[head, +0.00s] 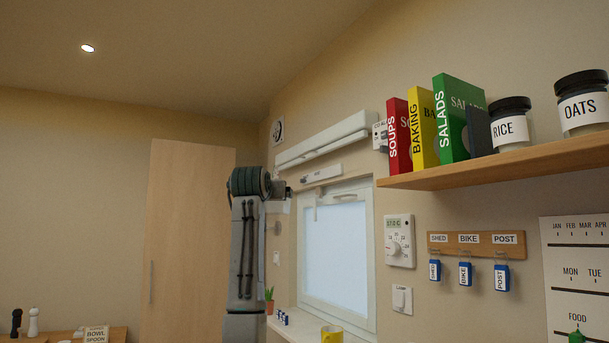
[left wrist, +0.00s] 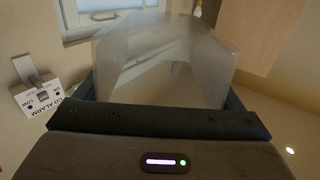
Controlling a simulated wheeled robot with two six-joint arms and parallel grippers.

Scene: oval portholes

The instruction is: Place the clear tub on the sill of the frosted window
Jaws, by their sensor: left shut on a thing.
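The clear tub (left wrist: 165,60) fills the middle of the left wrist view, see-through and greyish, between the fingers of my left gripper (left wrist: 160,75), which is shut on it. In the head view my left arm rises in front of the wall left of the window, and its gripper and the tub cannot be made out there. The window (head: 340,255) has a white frame and a pale, even pane. Part of a white frame also shows at the top of the left wrist view (left wrist: 95,16). The white sill (head: 285,329) runs below the window, partly behind my arm. My right gripper is not in view.
A yellow mug (head: 332,334), small blue items (head: 283,318) and a potted plant (head: 269,300) stand on the sill. A shelf (head: 480,168) with books and jars juts out at right. A CO alarm (left wrist: 38,95) is on the wall close to my left gripper.

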